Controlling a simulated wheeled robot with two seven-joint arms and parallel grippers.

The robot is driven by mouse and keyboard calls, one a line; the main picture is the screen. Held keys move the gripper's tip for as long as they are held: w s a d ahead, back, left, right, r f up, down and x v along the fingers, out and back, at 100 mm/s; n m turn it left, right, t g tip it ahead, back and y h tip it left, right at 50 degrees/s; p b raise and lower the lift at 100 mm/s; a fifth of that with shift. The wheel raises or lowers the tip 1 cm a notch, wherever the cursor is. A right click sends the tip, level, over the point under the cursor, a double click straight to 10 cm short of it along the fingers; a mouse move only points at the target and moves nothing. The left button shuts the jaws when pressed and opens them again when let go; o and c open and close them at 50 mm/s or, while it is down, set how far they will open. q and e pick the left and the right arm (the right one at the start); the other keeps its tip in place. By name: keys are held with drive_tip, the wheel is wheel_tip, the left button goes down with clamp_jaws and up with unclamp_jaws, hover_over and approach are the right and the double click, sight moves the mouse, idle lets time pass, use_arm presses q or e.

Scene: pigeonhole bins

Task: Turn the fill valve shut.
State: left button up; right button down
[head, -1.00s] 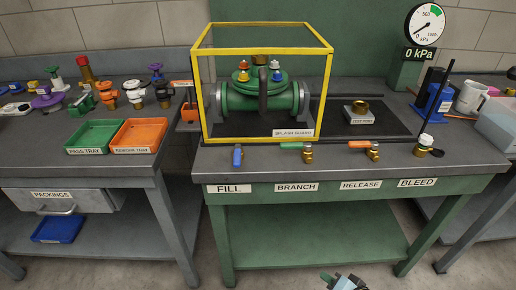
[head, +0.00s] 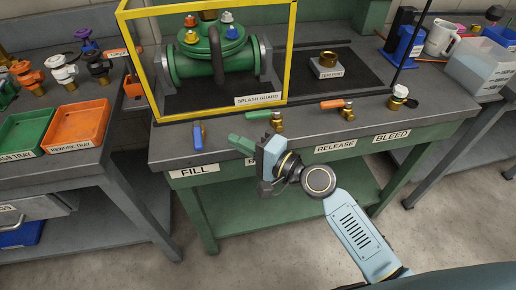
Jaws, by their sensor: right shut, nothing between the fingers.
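The fill valve (head: 198,136) is at the left of the green bench's front edge, above the FILL label (head: 194,170). Its blue lever points toward the front, unlike the sideways levers to its right. My right gripper (head: 235,141) is shut and empty, just right of the blue lever and apart from it. It covers most of the BRANCH label. My left gripper is not in view.
The branch valve's green lever (head: 258,115), the release valve's orange lever (head: 333,104) and the bleed valve's white cap (head: 400,91) line the edge. A yellow-framed splash guard (head: 210,112) stands behind. Trays (head: 80,125) sit on the left bench.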

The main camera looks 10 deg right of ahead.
sight(198, 136)
drive_tip(key=shift+w+a, duration=0.2)
drive_tip(key=shift+a, duration=0.65)
drive_tip(key=shift+w+a, duration=0.25)
drive_tip(key=shift+a, duration=0.6)
drive_tip(key=shift+w+a, duration=0.2)
drive_tip(key=shift+a, duration=0.65)
drive_tip(key=shift+p, duration=0.35)
